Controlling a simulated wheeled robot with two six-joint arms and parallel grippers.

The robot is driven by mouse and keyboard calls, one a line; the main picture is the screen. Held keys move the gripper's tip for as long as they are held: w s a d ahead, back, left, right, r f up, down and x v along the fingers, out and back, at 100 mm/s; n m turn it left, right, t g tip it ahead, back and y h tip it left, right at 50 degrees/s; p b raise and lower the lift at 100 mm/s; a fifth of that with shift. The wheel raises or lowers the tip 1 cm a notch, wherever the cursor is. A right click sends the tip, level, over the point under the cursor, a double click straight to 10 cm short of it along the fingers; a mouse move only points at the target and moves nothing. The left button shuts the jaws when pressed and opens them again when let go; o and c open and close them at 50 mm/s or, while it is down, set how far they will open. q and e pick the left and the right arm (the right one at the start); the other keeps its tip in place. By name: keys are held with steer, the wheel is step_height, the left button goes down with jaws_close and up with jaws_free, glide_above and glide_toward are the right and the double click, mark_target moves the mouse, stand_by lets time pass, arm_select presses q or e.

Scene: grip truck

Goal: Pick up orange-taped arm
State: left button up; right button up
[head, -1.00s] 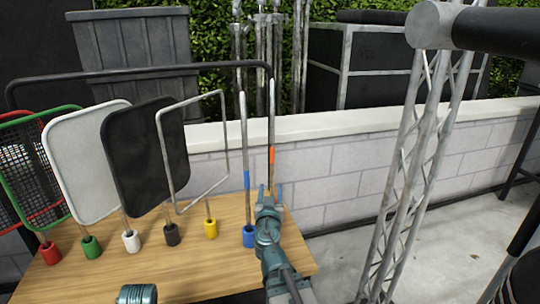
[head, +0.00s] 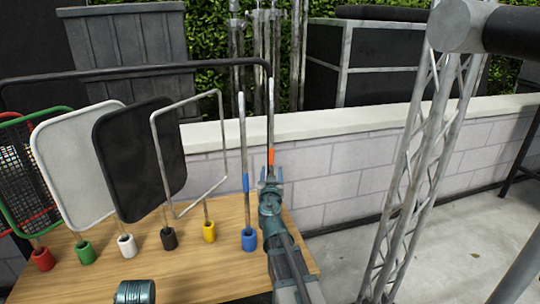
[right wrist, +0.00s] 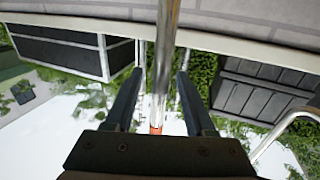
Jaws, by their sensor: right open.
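The orange-taped arm is a thin upright metal rod (head: 271,115) at the right end of the row on the wooden table. Its orange tape (head: 270,157) shows just above my right gripper (head: 270,184), which hides the rod's lower part. In the right wrist view, the rod (right wrist: 165,50) runs between the two open fingers of my right gripper (right wrist: 160,78), with orange tape (right wrist: 155,129) near the palm. The fingers stand on either side of the rod with gaps.
A blue-taped rod in a blue socket (head: 249,239) stands close to the left of my right arm. Framed flags in coloured sockets fill the table (head: 190,262) farther left. A brick wall (head: 330,180) is behind, and a lattice truss (head: 415,190) stands at right.

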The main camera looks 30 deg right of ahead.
steer(key=shift+x, duration=0.85)
steer(key=shift+s, duration=0.1)
steer(key=shift+c, duration=0.2)
jaws_close()
stand_by(0.5)
